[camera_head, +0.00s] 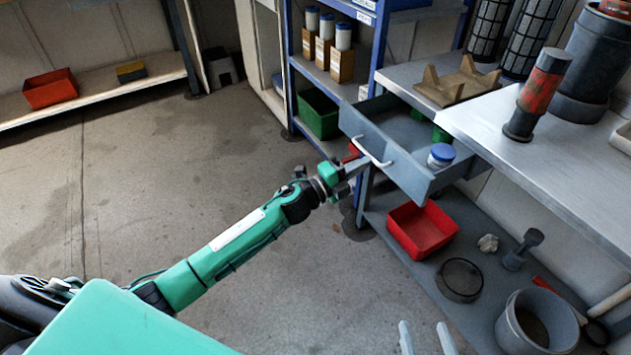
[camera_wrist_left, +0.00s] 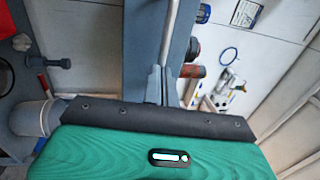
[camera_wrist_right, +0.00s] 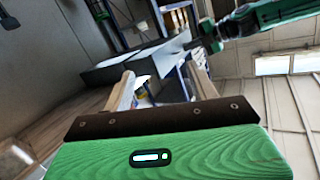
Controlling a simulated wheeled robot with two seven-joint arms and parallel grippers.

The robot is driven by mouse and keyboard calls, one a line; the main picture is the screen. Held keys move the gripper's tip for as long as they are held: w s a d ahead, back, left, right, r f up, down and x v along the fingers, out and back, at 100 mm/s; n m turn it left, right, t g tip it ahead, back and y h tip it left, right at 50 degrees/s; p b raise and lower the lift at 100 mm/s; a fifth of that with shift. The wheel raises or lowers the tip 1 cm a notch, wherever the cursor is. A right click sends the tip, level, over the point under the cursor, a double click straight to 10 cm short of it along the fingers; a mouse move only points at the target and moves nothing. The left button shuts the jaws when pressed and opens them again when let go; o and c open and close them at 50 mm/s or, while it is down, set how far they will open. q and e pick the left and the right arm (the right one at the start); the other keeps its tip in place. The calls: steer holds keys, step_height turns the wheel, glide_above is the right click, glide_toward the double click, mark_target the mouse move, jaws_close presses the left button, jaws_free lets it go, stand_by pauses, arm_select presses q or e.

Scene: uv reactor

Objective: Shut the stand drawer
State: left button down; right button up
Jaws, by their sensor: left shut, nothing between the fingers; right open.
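The stand drawer (camera_head: 405,140) is a grey-blue box pulled out from under the metal worktop. Its front panel carries a white bar handle (camera_head: 372,153). Inside are a white jar with a blue lid (camera_head: 440,155) and something green. My left gripper (camera_head: 360,167) is shut and empty, its fingertips close to the drawer front by the handle; contact cannot be told. In the left wrist view, the shut fingers (camera_wrist_left: 160,85) lie against or just before the grey panel and handle (camera_wrist_left: 172,30). My right gripper (camera_head: 425,340) is open and empty, below the drawer; its fingers also show in the right wrist view (camera_wrist_right: 160,85).
The worktop (camera_head: 540,140) holds a wooden cradle (camera_head: 462,82) and a red-black cylinder (camera_head: 538,90). The lower shelf bears a red bin (camera_head: 420,230) and a grey bucket (camera_head: 535,325). A blue rack (camera_head: 368,65) stands behind the drawer. Floor at left is clear.

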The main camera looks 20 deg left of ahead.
mark_target(382, 158)
arm_select(q)
steer(key=x, duration=0.3)
steer(key=f+b+x, duration=0.1)
steer(key=x, duration=0.2)
steer(key=f+x, duration=0.1)
steer(key=x, duration=0.2)
steer(key=shift+w+d, duration=0.15)
steer(key=shift+d, duration=0.05)
steer(key=x, duration=0.2)
steer(key=f+b+x, duration=0.1)
steer(key=x, duration=0.1)
steer(key=b+x, duration=0.1)
steer(key=x, duration=0.1)
steer(key=shift+w+d, duration=0.3)
steer(key=shift+w+r, duration=0.1)
steer(key=shift+r, duration=0.1)
arm_select(e)
steer(key=w+d+r+t+y, duration=0.1)
steer(key=d+r+t, duration=0.3)
steer(key=r+t, duration=0.5)
step_height(382, 158, up, 6)
steer(key=shift+w+r+t, duration=0.25)
steer(key=shift+w+t, duration=0.15)
steer(key=shift+w, duration=0.15)
arm_select(q)
steer(key=shift+r, duration=0.15)
